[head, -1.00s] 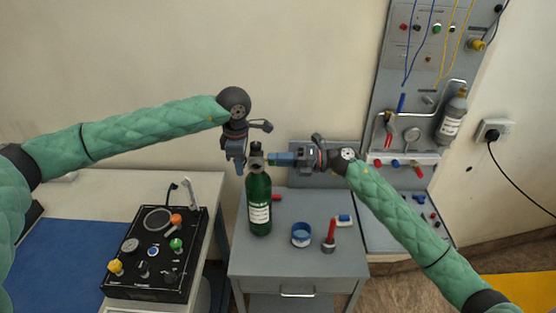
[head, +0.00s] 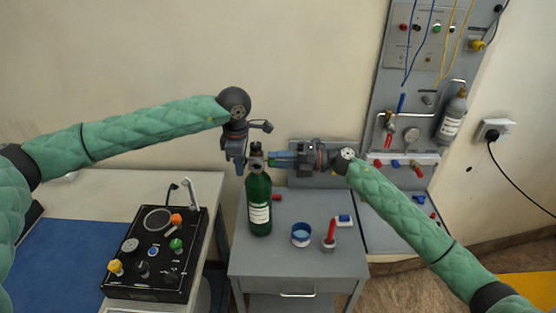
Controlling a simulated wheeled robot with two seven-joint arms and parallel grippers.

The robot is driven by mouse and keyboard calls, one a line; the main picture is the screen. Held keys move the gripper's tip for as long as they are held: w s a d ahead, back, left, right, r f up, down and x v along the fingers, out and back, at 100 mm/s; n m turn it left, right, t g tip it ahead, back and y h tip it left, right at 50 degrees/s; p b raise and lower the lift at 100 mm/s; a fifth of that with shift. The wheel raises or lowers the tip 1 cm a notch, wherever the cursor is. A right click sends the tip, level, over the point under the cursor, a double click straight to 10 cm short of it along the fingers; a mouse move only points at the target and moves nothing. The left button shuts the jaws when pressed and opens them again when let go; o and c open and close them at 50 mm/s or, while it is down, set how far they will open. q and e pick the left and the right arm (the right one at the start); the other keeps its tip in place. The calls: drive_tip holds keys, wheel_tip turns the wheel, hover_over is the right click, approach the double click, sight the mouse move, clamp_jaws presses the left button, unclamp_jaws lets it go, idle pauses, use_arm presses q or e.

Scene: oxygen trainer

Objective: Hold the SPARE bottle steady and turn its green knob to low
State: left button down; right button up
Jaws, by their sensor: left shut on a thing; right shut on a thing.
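The green SPARE bottle (head: 260,208) stands upright on the small grey cabinet, with a white label and a grey valve head (head: 256,160). My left gripper (head: 243,165) comes down at the bottle's upper left and is shut on its neck area; the exact contact is small and partly hidden. My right gripper (head: 276,160) reaches in level from the right and is shut on the green knob (head: 271,163) at the valve's right side. Only a sliver of the knob shows, and its setting cannot be read.
The grey cabinet top (head: 250,258) also bears a blue-rimmed cup (head: 301,236), a red-handled item in a holder (head: 330,238) and a blue-and-white piece (head: 344,221). A black control box (head: 150,275) sits on the left table. A wall panel (head: 385,75) with a grey cylinder stands right.

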drive_tip(key=o, duration=1)
drive_tip(key=d, duration=1.2)
drive_tip(key=shift+w, duration=0.4)
use_arm(q)
drive_tip(key=c, duration=1.3)
unclamp_jaws()
